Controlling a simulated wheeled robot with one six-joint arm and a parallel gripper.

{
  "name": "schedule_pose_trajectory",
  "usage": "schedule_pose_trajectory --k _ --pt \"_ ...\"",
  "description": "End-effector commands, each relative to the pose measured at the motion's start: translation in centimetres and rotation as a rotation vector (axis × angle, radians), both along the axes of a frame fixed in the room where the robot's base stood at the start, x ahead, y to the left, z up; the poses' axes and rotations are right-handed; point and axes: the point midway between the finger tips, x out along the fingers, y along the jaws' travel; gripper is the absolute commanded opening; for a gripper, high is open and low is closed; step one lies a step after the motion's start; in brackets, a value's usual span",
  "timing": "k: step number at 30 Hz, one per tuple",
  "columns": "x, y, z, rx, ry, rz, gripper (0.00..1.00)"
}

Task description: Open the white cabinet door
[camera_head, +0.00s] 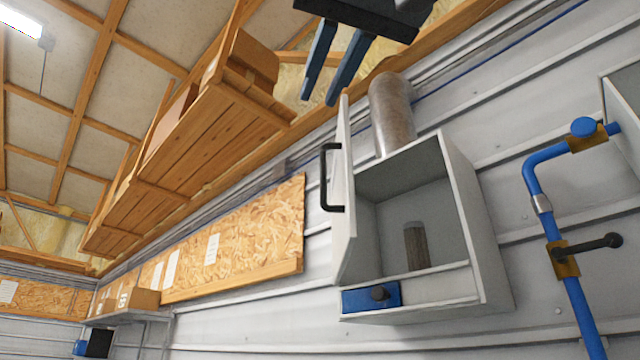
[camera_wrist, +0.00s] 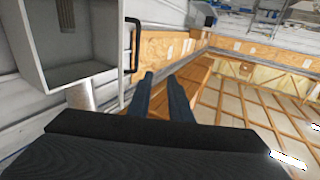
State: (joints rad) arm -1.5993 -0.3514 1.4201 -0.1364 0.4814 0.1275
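The white cabinet (camera_head: 483,235) is mounted on the wall, and its front is uncovered, showing a grey interior with a brownish upright piece inside. Its white door (camera_head: 346,235) stands swung out on the left side, seen nearly edge-on, with a black bar handle (camera_head: 328,178) on its outer face. My gripper (camera_head: 319,100) is above the door and apart from it. Its two fingers are parallel with an empty gap between them. In the wrist view, the cabinet (camera_wrist: 30,65) appears upside down at the left, with the handle (camera_wrist: 134,45) beside its opening, left of my gripper (camera_wrist: 160,76).
A metal duct (camera_head: 391,112) rises from the cabinet top. A blue latch block (camera_head: 371,297) sits at its lower front. Blue pipe with a valve lever (camera_head: 590,244) runs at the right. A wooden shelf with boxes (camera_head: 190,140) hangs at upper left.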

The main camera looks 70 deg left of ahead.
Motion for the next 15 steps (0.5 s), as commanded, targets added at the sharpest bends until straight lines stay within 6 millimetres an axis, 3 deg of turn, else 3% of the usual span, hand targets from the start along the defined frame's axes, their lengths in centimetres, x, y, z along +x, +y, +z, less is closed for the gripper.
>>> schedule_pose_trajectory --k 8,13,15 --pt "0.0 4.6 -0.9 -0.019 0.001 -0.001 0.18" --pt "0.0 2.8 -0.2 -0.009 0.000 -0.001 0.18" --pt "0.0 1.4 0.2 0.000 0.003 -0.001 0.10"
